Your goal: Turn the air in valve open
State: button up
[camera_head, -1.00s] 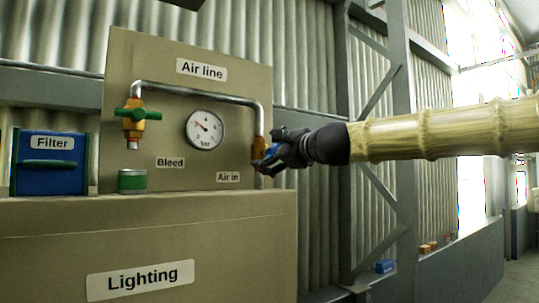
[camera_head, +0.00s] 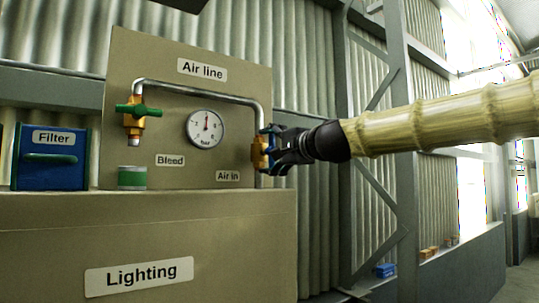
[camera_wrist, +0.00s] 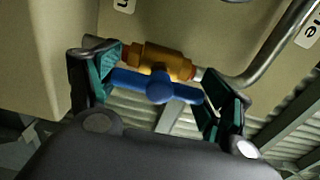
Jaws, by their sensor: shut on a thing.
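The air in valve (camera_head: 259,153) is a brass body on the right-hand vertical pipe, above the "Air in" label (camera_head: 228,176). Its blue handle (camera_wrist: 160,87) lies roughly parallel to the brass body (camera_wrist: 165,62) and the pipe in the wrist view. My gripper (camera_head: 271,150) is at the valve from the right, shut on the blue handle. In the wrist view one finger is at each end of the handle. In the head view the fingers cover much of the handle. The gauge (camera_head: 205,128) has its needle pointing about straight up.
A green-handled bleed valve (camera_head: 134,112) is at the left pipe end, above a green and white can (camera_head: 132,178). A blue filter box (camera_head: 50,158) stands left of the panel (camera_head: 180,50).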

jog(key=shift+s+a+f, duration=0.1)
jog(key=shift+a+f, duration=0.1)
jog(key=shift+f, duration=0.15)
jog(key=o, duration=1)
jog(key=shift+s, duration=0.1)
jog(key=shift+s+d+r, duration=0.1)
jog(key=shift+d+r, duration=0.05)
jog(key=shift+r, duration=0.1)
jog(key=shift+d, duration=0.1)
jog(key=shift+v, duration=3.7)
